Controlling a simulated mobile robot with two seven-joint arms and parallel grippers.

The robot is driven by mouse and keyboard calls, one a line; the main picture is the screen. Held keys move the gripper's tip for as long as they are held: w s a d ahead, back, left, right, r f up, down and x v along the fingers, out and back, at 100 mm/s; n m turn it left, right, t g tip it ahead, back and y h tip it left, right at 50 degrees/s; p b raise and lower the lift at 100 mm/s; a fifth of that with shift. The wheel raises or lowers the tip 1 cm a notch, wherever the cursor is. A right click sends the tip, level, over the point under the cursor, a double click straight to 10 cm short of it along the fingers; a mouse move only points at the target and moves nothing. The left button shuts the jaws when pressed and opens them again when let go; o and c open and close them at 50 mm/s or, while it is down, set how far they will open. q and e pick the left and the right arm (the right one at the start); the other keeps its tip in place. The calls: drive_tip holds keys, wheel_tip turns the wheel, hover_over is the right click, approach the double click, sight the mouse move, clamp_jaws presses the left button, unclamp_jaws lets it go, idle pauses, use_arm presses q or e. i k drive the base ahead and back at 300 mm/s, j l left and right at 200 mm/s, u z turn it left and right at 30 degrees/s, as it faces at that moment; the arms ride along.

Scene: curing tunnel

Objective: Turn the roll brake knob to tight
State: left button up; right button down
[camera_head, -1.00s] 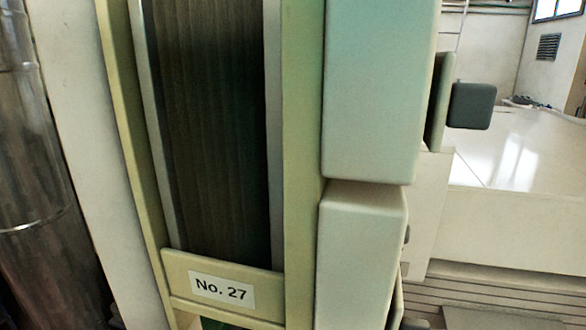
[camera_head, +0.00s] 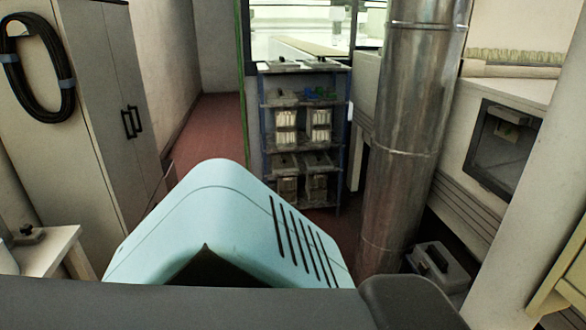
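No roll brake knob can be made out in the head view. Neither my left nor my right gripper is in view.
A shiny metal duct (camera_head: 412,120) stands right of centre, with a grey case (camera_head: 437,266) at its foot. A shelf rack (camera_head: 303,135) with boxes stands behind. Grey cabinets (camera_head: 85,115) with a coiled black hose (camera_head: 38,68) are at left. Reddish floor (camera_head: 212,130) shows between.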

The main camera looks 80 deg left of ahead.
sight(26, 228)
drive_tip(key=k+u, duration=0.15)
drive_tip(key=k, duration=0.15)
drive_tip(key=u, duration=4.3)
drive_tip(key=k+l, duration=0.15)
drive_tip(key=k, duration=0.15)
drive_tip(key=k+l, duration=0.1)
drive_tip(key=k, duration=0.25)
drive_tip(key=i+l, duration=0.25)
drive_tip(key=l, duration=0.15)
